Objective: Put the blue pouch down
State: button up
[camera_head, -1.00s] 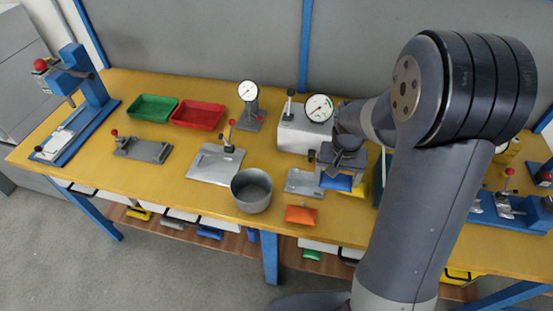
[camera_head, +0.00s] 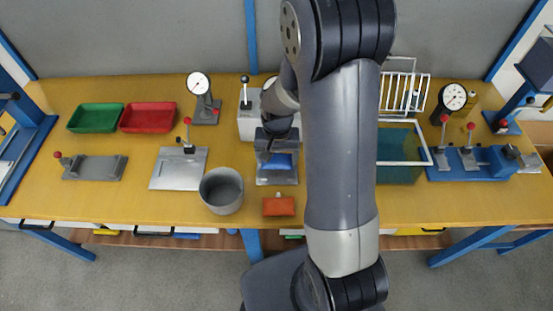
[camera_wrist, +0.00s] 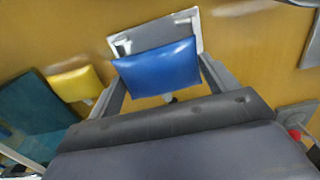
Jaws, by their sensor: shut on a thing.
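My gripper (camera_head: 278,158) is shut on the blue pouch (camera_head: 283,161), above the front middle of the yellow bench. In the wrist view the blue pouch (camera_wrist: 158,67) sits between the two fingers (camera_wrist: 163,82). A flat grey plate (camera_wrist: 190,28) shows beyond and partly behind the pouch. I cannot tell how far the pouch is above the bench. A yellow pouch (camera_wrist: 75,83) lies left of the gripper in the wrist view; my arm hides it in the head view.
A grey pot (camera_head: 221,190) and an orange pouch (camera_head: 279,206) stand near the front edge. A teal bin (camera_head: 398,172) with a white rim is right of my arm. Green (camera_head: 96,117) and red (camera_head: 148,116) trays are at back left. Bench between left fixtures is clear.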

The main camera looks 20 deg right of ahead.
jog(key=shift+f, duration=0.95)
jog(key=shift+f, duration=0.1)
